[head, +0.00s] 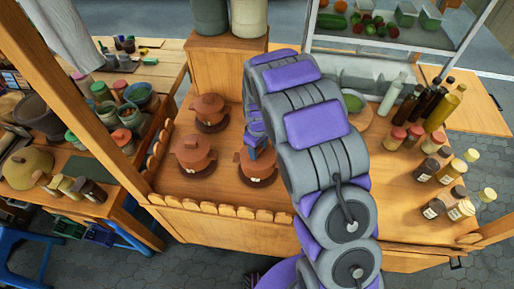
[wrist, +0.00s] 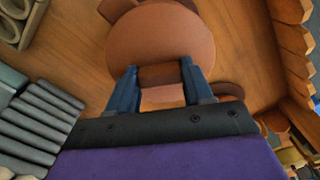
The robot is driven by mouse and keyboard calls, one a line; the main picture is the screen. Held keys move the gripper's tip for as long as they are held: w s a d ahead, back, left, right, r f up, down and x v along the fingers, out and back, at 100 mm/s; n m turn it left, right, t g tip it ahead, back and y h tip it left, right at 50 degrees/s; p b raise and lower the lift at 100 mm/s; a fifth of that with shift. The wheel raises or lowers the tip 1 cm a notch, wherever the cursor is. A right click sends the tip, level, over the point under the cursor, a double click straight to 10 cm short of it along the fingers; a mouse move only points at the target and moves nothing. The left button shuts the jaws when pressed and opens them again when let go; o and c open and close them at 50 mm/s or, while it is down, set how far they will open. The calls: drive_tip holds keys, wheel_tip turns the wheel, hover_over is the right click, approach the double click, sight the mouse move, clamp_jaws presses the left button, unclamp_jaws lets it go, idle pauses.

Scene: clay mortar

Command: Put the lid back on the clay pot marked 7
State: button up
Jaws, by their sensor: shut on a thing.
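My gripper (wrist: 160,76) is shut on the brown cylindrical knob of a round clay lid (wrist: 165,38) in the wrist view. Parts of a clay pot (wrist: 116,8) show past the lid's edge; I cannot tell whether the lid is seated on it. In the head view my gripper (head: 253,148) is low over the front right clay pot (head: 262,168), which my arm partly hides. Two other clay pots stand on the counter: a back one (head: 208,112) and a front left one (head: 193,153). No number is legible on any pot.
The wooden counter (head: 220,190) has a scalloped front edge. Dark bottles (head: 408,106) and several jars (head: 430,168) stand at its right, near a green-filled plate (head: 352,104). A wooden box (head: 222,68) bearing large jars stands behind. A wooden post (head: 75,95) crosses the left.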

drive_tip(key=o, duration=1.2)
drive_tip(key=shift+o, duration=0.4)
drive_tip(key=shift+o, duration=1.4)
drive_tip(key=shift+r, duration=0.15)
drive_tip(key=shift+r+p, duration=1)
drive_tip(key=shift+r, duration=2.35)
